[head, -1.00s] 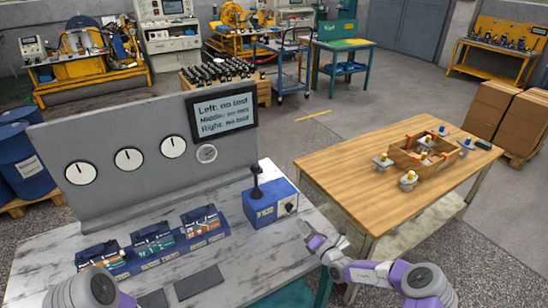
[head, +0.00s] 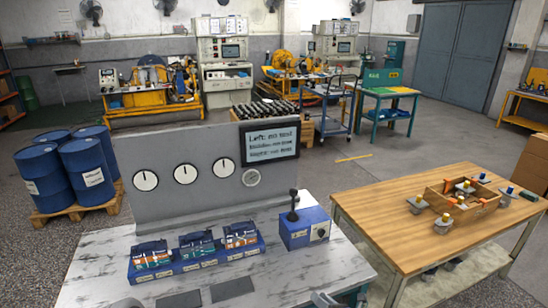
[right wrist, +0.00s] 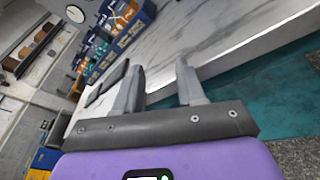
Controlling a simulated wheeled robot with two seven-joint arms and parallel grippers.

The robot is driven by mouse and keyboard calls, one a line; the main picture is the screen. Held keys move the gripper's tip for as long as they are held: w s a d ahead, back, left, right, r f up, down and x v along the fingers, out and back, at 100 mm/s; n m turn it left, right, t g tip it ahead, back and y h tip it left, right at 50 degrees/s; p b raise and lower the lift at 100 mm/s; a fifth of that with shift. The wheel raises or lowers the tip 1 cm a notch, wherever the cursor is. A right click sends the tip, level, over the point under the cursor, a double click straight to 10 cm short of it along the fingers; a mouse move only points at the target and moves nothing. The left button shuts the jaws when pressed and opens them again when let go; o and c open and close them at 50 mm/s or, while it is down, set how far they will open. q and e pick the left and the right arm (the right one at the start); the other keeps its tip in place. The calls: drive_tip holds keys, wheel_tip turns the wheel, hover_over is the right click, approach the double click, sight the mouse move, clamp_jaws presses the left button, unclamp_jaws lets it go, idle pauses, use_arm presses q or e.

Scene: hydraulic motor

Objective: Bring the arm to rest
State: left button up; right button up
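My right gripper (right wrist: 160,85) shows in the right wrist view. Its two grey fingers are apart with nothing between them, beside the edge of the marble-topped bench (right wrist: 215,45). In the head view only a small grey part of my right gripper (head: 325,299) shows at the bottom edge. My left gripper is out of view.
A wooden table (head: 390,215) stands at the right, with a wooden tray (head: 462,208) and several small parts on it. Blue barrels (head: 88,172) stand on a pallet at the left. Two dark flat pads (head: 232,288) lie on the bench front. Floor is open behind the table.

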drive_tip(key=s+a+f+n+g, duration=0.45)
drive_tip(key=s+n, duration=0.25)
drive_tip(key=s, duration=0.2)
drive_tip(key=s+a+f+n+g, duration=0.4)
drive_tip(key=s+a+n+g, duration=0.2)
drive_tip(key=s, duration=0.3)
drive_tip(key=s+d+f+n+g+h, duration=0.1)
drive_tip(key=s+d+n+h, duration=0.1)
drive_tip(key=s+n, duration=0.6)
drive_tip(key=s+d+f+n+g+h, duration=0.1)
drive_tip(key=s+d+f+n+h, duration=0.1)
drive_tip(key=s+n, duration=0.7)
drive_tip(key=shift+s+f+n+h, duration=0.25)
drive_tip(key=shift+n+h, duration=0.35)
drive_tip(key=shift+n, duration=1.2)
